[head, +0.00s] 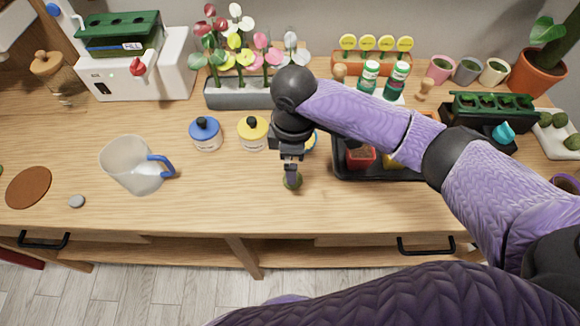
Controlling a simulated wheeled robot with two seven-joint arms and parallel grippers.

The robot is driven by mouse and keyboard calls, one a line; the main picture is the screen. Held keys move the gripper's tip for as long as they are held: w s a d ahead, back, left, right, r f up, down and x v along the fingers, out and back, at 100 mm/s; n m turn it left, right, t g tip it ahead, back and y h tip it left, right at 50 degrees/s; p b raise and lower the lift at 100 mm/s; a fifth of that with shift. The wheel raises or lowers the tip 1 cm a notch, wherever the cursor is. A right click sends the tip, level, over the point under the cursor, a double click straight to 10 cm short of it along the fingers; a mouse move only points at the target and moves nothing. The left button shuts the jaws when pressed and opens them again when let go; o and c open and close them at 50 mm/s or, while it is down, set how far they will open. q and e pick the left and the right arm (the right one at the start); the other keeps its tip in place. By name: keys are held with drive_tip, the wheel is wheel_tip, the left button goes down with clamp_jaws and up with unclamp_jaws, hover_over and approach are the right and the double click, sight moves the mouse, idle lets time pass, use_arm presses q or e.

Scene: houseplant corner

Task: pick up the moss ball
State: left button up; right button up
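My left gripper is not in view. More green moss balls (559,119) lie on a white tray (548,146) at the far right.
A clear jug with a blue handle (131,166) stands to the left. The table left of the gripper is clear.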

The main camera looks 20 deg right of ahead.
drive_tip(key=f+b, duration=0.1)
drive_tip(key=f, duration=0.1)
drive_tip(key=f+b, duration=0.1)
drive_tip(key=f, duration=0.2)
drive_tip(key=d+f, duration=0.1)
drive_tip(key=f, duration=0.1)
drive_tip(key=shift+f+b, duration=0.4)
drive_tip(key=shift+a, duration=0.1)
